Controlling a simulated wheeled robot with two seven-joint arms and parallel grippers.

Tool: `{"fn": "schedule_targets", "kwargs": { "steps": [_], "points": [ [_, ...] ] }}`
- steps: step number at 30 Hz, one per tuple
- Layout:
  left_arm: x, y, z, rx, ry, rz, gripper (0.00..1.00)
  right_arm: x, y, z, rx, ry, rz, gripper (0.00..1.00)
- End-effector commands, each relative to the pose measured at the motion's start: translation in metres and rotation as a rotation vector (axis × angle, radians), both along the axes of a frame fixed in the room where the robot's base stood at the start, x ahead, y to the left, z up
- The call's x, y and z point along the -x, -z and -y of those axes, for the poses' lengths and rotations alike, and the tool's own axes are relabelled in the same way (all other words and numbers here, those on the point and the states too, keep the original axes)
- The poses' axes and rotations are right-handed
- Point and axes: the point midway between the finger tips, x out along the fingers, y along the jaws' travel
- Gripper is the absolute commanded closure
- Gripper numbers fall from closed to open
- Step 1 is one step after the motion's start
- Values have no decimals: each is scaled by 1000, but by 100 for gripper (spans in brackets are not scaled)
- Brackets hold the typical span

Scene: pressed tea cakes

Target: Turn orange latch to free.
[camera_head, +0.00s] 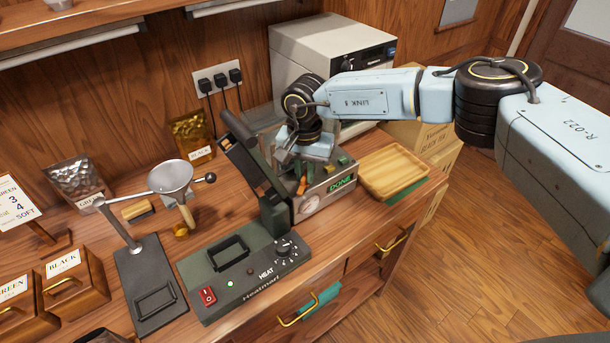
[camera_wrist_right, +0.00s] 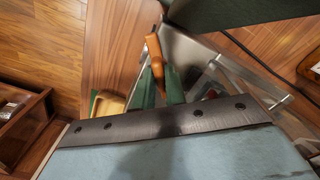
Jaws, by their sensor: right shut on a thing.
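The wrist hides part of the box's inside. The latch's exact angle is hard to tell. My left gripper is out of view.
A raised dark lid (camera_head: 250,155) stands left of the box, close to my gripper. The Heatmart heater (camera_head: 240,275) is in front. A wooden tray (camera_head: 395,172) lies to the right. A white appliance (camera_head: 325,60) stands behind. A funnel stand (camera_head: 150,280) is at the left.

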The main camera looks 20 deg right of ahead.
Motion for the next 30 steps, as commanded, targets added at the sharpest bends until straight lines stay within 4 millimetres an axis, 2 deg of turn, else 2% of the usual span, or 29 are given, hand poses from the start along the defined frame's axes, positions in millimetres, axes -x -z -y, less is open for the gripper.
{"fn": "schedule_targets", "kwargs": {
  "steps": [15,22,30],
  "points": [
    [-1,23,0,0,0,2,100,-1,1,0,-2,459,1,100],
    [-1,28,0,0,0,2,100,-1,0,0,-1,592,2,100],
    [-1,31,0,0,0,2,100,-1,-1,0,-2,667,2,100]
  ]
}}
